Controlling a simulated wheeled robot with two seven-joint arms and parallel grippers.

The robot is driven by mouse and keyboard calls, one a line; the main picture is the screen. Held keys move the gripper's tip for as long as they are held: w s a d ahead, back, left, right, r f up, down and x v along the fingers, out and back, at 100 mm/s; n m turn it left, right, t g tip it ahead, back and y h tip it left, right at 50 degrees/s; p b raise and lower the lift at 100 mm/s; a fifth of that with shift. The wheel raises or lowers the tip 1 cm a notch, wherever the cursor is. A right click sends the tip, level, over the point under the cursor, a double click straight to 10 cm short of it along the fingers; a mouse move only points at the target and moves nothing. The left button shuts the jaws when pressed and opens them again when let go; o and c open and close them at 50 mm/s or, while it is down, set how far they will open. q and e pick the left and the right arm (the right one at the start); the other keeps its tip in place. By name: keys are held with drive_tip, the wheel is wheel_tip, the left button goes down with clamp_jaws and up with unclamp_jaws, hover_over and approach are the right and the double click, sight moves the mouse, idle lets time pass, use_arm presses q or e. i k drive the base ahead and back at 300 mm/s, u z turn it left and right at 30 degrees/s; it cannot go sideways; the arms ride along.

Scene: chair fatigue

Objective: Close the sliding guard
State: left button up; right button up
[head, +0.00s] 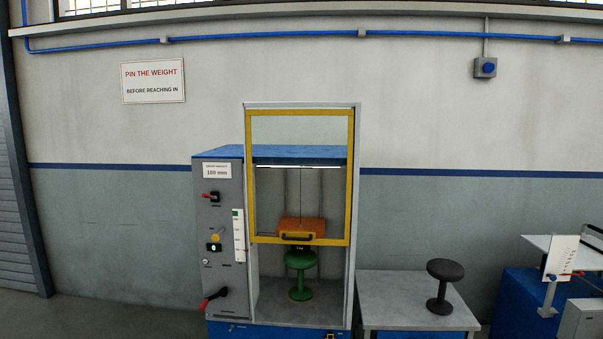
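The sliding guard (299,240) is a yellow frame with a clear pane on the front of the test machine. It stands raised, its top well above the machine's blue top and its lower bar partway down the opening. A dark handle (298,236) sits on the lower bar. Below the bar the opening is uncovered. Inside, an orange weight (312,226) hangs above a green stool (300,262), which stands on the chamber floor. Neither of my grippers is in view.
A grey control panel (222,262) with red levers and a counter is left of the opening. A grey table (392,312) with a black stool (440,285) stands at right. A blue bench (522,300) is at far right. The floor at left is clear.

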sight(285, 237)
drive_tip(key=u, duration=0.25)
drive_tip(key=i, duration=1.05)
drive_tip(key=u, duration=0.1)
